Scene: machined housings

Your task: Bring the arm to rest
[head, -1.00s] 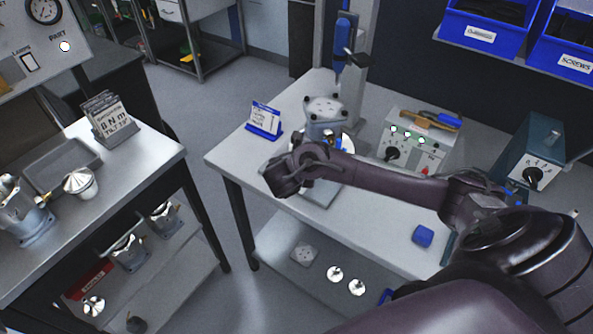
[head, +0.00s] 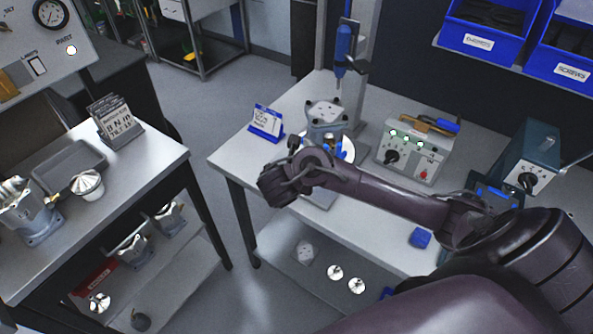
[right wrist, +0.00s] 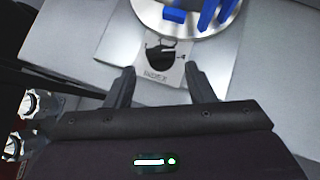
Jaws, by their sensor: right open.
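My right arm reaches in from the right of the head view and ends over the front edge of the middle workbench (head: 232,166). In the right wrist view my right gripper (right wrist: 163,82) is open, its two fingers apart with nothing between them. Beyond the fingertips is a grey plate (right wrist: 168,72) with a dark printed picture, and a round metal disc (right wrist: 180,22) with blue parts on it. In the head view a machined housing (head: 326,118) stands on this bench, behind my right wrist. My left gripper is not in view.
A control box (head: 415,150) with green lights and a teal box (head: 528,158) stand to the right. A blue screwdriver (head: 343,50) hangs above the housing. A blue-framed card (head: 266,122) stands at left. The left bench (head: 150,165) holds a tray and housings.

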